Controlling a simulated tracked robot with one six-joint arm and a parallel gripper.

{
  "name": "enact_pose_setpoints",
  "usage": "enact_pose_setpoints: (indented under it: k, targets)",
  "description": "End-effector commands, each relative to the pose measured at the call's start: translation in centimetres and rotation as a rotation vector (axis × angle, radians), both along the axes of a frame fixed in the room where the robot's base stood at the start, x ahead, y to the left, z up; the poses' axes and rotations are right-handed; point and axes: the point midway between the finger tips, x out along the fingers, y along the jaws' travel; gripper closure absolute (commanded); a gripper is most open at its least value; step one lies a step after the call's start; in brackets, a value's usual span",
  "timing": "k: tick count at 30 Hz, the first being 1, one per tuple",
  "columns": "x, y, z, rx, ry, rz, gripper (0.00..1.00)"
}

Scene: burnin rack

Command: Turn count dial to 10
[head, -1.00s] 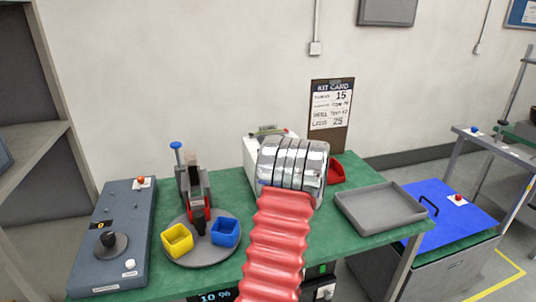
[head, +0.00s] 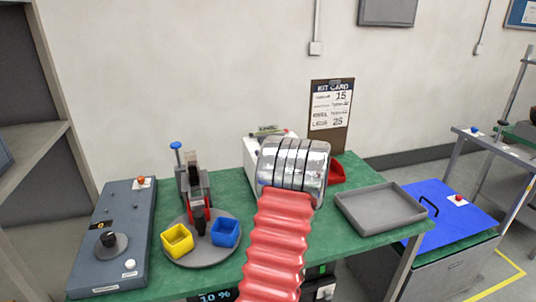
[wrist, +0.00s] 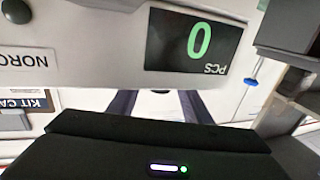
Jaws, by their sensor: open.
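In the wrist view, a pale machine front carries a dark display (wrist: 195,42) with a green 0 and the letters PCS, seen turned over. A dark round knob (wrist: 16,11) shows at the top left, cut by the frame edge; no marks on it can be read, and I cannot tell whether it is the count dial. My gripper (wrist: 155,105) is open and empty, its two dark fingers apart below the display. In the head view my arm hides the gripper and most of the white machine (head: 252,160).
On the green bench (head: 345,225) are a grey tray (head: 382,208), a red bin (head: 336,174), and a turntable with a yellow cup (head: 177,240) and a blue cup (head: 226,233). A control panel (head: 118,205) stands left. A kit card (head: 331,104) is behind.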

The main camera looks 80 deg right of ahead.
Motion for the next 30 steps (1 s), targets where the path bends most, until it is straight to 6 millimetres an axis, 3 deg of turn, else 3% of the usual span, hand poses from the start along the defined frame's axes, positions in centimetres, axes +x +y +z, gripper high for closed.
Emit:
enact_pose_setpoints:
  k: [5,21,30]
  targets:
    - [-1.4,1.2,0.0,0.001,0.000,-0.003,0.55]
    - [-8.0,7.6,0.0,0.000,0.000,-0.004,0.55]
    - [-9.7,9.4,-0.1,-0.001,0.000,-0.001,0.55]
